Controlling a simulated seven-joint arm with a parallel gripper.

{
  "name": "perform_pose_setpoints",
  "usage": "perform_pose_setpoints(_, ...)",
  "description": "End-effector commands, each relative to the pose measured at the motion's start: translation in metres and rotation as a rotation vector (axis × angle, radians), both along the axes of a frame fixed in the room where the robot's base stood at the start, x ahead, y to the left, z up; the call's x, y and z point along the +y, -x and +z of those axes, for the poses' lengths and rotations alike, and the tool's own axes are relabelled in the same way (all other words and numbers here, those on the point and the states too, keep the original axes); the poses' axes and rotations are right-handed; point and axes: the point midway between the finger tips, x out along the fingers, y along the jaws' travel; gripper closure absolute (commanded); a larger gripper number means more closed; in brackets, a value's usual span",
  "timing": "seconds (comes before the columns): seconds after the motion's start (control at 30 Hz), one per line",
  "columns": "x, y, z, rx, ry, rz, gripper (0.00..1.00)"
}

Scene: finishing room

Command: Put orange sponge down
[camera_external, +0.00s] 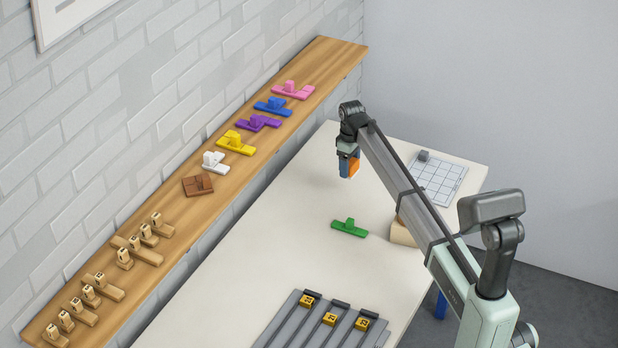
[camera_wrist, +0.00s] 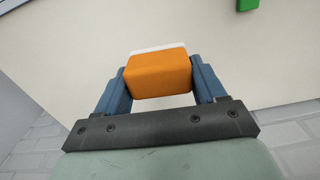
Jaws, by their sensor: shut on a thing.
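The orange sponge (camera_wrist: 160,76) is an orange block with a white layer along its far side. My gripper (camera_wrist: 160,84) is shut on it, with one blue finger on each side. In the external view, my gripper (camera_external: 349,163) is above the far part of the white table (camera_external: 300,225), and the sponge (camera_external: 353,168) shows partly behind a finger. The sponge appears raised off the tabletop; the exact height is hard to tell.
A green piece (camera_external: 349,228) lies on the table, nearer the camera. A gridded board (camera_external: 437,181) with a small grey block is to the right. A grey rack (camera_external: 325,325) with yellow tags stands in front. A wooden shelf (camera_external: 215,140) holding several coloured pieces runs along the wall.

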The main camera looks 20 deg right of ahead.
Motion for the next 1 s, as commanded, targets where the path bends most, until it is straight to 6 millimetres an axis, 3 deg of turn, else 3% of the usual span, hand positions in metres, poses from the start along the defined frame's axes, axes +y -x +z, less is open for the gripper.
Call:
perform_pose_setpoints(0.17,0.054,0.008,0.01,0.0,0.0,0.059,0.6)
perform_pose_setpoints(0.27,0.093,0.026,0.016,0.0,0.0,0.104,0.6)
perform_pose_setpoints(0.5,0.156,0.114,0.024,-0.001,-0.001,0.198,0.6)
perform_pose_setpoints(0.73,0.177,0.201,0.022,0.0,0.0,0.244,0.6)
perform_pose_setpoints(1.0,0.161,0.281,0.014,0.0,0.0,0.215,0.6)
